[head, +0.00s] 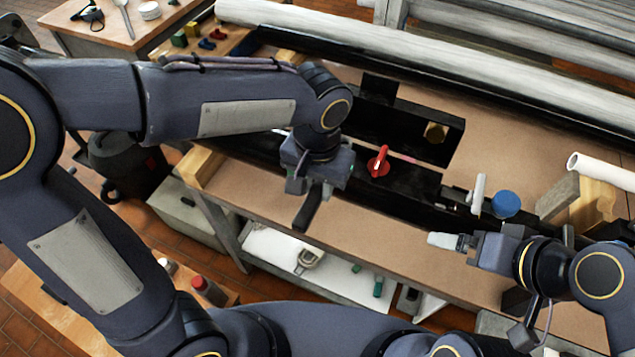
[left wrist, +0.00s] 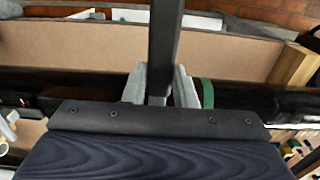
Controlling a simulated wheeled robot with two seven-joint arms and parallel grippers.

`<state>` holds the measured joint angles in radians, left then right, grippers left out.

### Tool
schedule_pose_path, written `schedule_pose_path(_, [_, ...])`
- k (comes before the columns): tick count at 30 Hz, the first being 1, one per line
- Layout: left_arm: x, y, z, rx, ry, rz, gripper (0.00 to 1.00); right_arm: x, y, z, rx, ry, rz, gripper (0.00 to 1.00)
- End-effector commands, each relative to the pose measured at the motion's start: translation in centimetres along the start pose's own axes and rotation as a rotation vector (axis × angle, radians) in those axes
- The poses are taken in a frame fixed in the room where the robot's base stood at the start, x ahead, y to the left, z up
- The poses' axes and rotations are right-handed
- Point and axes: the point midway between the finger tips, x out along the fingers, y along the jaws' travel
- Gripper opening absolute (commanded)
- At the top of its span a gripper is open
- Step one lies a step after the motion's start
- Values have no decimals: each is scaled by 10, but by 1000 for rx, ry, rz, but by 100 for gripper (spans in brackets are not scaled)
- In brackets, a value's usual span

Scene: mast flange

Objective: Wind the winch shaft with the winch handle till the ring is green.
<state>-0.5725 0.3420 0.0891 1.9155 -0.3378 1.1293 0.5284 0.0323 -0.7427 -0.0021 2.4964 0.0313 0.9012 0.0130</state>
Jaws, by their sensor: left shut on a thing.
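My left gripper (head: 310,190) is shut on a dark straight bar, which I take to be the winch handle (head: 305,212). The bar sticks out from the gripper towards the front of the bench. In the left wrist view the handle (left wrist: 165,40) runs up between the two pale fingers (left wrist: 160,88). A green band (left wrist: 207,92) shows just right of the fingers; I cannot tell for sure that it is the ring. The winch shaft is hidden behind the gripper. My right gripper (head: 447,240) hangs over the bench at the right; its finger gap is not clear.
A red knob (head: 378,163) is on the black mast right of my left gripper. A white lever (head: 478,195) and a blue round cap (head: 506,204) are near my right gripper. The brown bench top (head: 375,232) is clear in front. A lower shelf (head: 275,245) holds small items.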

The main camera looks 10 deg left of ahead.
Motion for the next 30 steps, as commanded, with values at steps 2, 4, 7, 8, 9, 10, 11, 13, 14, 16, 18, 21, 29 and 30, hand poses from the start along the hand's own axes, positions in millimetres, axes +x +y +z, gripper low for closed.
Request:
schedule_pose_path(2, [0,0,0,0,0,0,0,0,0,0,0,0,0,95])
schedule_pose_path(4, [0,0,0,0,0,0,0,0,0,0,0,0,0,95])
schedule_pose_path(7, [1,0,0,0,0,0,0,1,0,0,0,0,0,95])
schedule_pose_path(8, [1,0,0,0,0,0,0,1,0,0,0,0,0,95])
schedule_pose_path(9, [2,0,0,0,0,0,0,2,1,1,0,0,0,95])
schedule_pose_path(10, [3,0,0,0,0,0,0,2,1,1,0,0,0,95])
schedule_pose_path(11, [4,0,0,0,0,0,0,2,1,1,0,0,0,95])
schedule_pose_path(13, [6,0,0,0,0,0,0,4,2,2,0,0,0,95])
schedule_pose_path(14, [6,0,0,0,0,0,0,4,2,2,0,0,0,95])
schedule_pose_path(16, [8,0,0,0,0,0,0,6,2,3,0,0,0,95])
schedule_pose_path(18, [10,0,0,0,0,0,0,7,3,3,0,0,0,95])
schedule_pose_path(21, [12,0,0,0,0,0,0,8,4,4,0,0,0,95])
schedule_pose_path(29, [18,0,0,0,0,0,0,12,5,6,0,0,0,95])
schedule_pose_path(30, [18,0,0,0,0,0,0,12,6,6,0,0,0,95])
